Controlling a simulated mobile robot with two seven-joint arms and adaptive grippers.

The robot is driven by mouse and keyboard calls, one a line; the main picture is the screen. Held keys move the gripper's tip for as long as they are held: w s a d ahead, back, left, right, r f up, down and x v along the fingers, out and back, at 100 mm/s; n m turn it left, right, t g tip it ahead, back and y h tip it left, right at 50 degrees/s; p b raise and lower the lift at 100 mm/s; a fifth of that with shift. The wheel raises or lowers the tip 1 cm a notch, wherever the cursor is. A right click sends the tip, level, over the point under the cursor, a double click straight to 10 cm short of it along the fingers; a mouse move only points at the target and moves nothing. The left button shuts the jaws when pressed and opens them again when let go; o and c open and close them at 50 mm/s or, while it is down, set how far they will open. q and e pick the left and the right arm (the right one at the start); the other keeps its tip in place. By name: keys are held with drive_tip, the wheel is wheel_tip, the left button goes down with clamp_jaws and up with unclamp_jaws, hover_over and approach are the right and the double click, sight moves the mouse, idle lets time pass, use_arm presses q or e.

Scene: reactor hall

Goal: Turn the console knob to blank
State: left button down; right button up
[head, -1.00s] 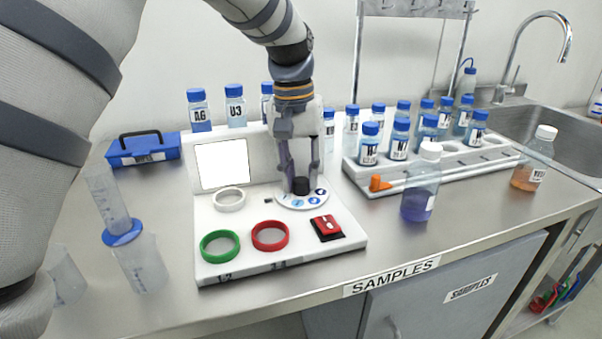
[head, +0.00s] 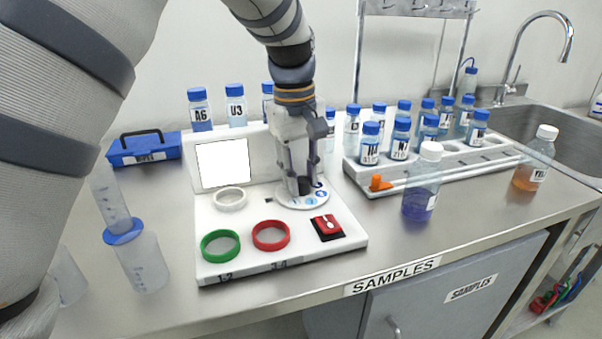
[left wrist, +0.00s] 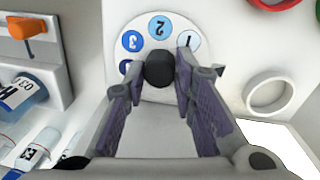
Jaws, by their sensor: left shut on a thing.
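The white console (head: 335,254) stands on the steel bench. Its black knob (head: 305,185) sits on a round white dial plate (head: 290,203) with numbered circles. In the left wrist view the knob (left wrist: 159,69) is between the fingertips, with circles 3, 2 and 1 fanned above it; circle 1 is paler than the other two. My left gripper (left wrist: 160,72) points down at the dial and is shut on the knob. I cannot tell where the knob points. The console's screen (head: 223,164) is plain white. My right gripper is not in view.
A green ring (head: 220,245), a red ring (head: 270,235), a white ring (head: 230,198) and a red switch (head: 327,227) are on the console. A bottle rack (head: 450,158) and a purple-filled bottle (head: 420,190) stand to the right, measuring vessels (head: 142,262) to the left.

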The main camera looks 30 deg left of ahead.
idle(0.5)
use_arm(q)
drive_tip(key=c, duration=1.3)
unclamp_jaws()
drive_tip(key=r, duration=1.2)
drive_tip(key=shift+s+a, duration=0.25)
drive_tip(key=shift+s, duration=0.15)
drive_tip(key=shift+f, duration=0.15)
